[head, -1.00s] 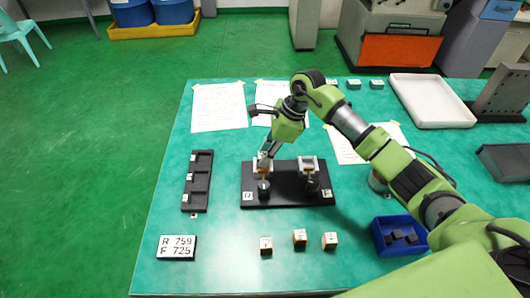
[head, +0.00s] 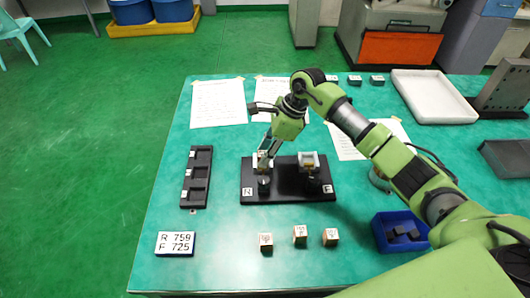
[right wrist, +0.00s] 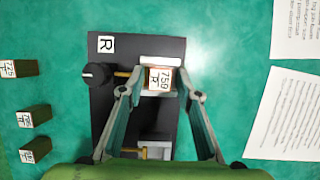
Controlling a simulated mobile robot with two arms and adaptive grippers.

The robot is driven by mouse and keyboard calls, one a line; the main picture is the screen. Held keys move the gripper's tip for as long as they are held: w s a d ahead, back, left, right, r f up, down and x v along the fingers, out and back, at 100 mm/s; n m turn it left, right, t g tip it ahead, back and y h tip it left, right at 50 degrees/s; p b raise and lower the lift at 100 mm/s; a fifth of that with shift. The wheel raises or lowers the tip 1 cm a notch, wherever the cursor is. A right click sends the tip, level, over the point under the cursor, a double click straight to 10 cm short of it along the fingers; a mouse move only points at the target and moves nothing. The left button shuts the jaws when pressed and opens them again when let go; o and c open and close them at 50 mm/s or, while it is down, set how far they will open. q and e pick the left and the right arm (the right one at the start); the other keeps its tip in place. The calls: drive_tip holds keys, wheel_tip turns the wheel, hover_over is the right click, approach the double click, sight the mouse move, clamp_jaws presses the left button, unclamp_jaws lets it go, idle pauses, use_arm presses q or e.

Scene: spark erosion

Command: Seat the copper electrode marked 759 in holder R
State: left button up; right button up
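The copper electrode marked 759 (right wrist: 159,79) is at holder R (head: 263,170), its labelled top facing my right wrist camera. Pale holder walls show around it; how deep it sits is hidden. My right gripper (right wrist: 161,72) is over holder R with one finger on either side of the electrode. The fingers look apart from it, with a narrow gap on both sides. In the head view my right gripper (head: 266,157) comes down on holder R from above. Holder R has a dark knob (right wrist: 95,76) and an R tag (right wrist: 106,44). My left gripper is not in view.
Holder F (head: 308,163) shares the black base (head: 285,195). Three copper blocks (head: 300,235) stand at the front. A card (head: 176,244) reads R 759, F 725. A black slotted rack (head: 196,178) lies left; a blue bin (head: 381,238) with dark pieces is right.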

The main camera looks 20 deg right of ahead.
drive_tip(key=shift+f, duration=0.1)
drive_tip(key=v, duration=1.2)
